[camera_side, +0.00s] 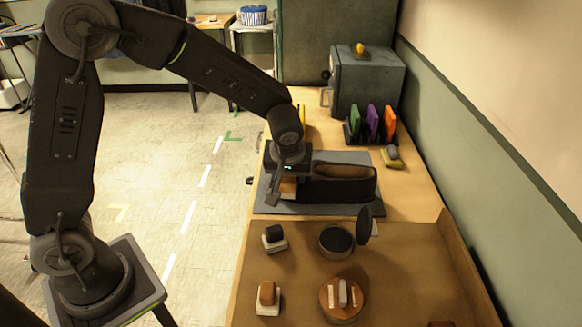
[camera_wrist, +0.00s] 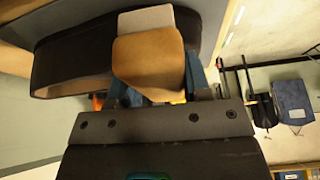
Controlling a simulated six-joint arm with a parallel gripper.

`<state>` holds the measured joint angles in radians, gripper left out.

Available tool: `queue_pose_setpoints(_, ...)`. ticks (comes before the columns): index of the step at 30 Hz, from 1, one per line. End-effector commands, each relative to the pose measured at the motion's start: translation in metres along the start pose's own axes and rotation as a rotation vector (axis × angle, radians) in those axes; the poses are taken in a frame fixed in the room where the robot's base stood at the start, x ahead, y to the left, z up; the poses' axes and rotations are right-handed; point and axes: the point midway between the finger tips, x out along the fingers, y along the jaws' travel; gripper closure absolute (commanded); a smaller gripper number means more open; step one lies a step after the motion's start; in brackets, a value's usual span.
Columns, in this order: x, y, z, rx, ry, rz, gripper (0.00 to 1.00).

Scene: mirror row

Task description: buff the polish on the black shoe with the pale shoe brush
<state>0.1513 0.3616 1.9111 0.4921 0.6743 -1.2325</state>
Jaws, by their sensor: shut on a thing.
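The black shoe (camera_side: 345,186) lies on a grey mat (camera_side: 262,203) on the bench, its brown-lined opening facing up. My gripper (camera_side: 281,190) is at the shoe's left end, shut on a brush with a tan back (camera_side: 289,187). In the wrist view the brush's tan back (camera_wrist: 148,62) sits between my gripper's blue fingers (camera_wrist: 156,80), with its pale face (camera_wrist: 148,19) towards the dark shoe (camera_wrist: 75,42). The brush overlaps the shoe there; I cannot tell whether they touch. My gripper hides part of the brush and shoe end in the side view.
Behind stand a coloured rack (camera_side: 373,124) and a grey box (camera_side: 368,85). A wall runs along the right.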

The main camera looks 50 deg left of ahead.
Motion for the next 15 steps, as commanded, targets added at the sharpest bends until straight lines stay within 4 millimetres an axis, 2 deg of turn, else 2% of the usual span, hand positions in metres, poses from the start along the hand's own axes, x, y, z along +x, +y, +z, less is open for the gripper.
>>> queue_pose_setpoints(3, -0.020, 0.001, -0.010, -0.003, 0.004, 0.006, 0.78)
queue_pose_setpoints(15, -0.053, 0.000, -0.024, -0.002, 0.004, 0.006, 0.78)
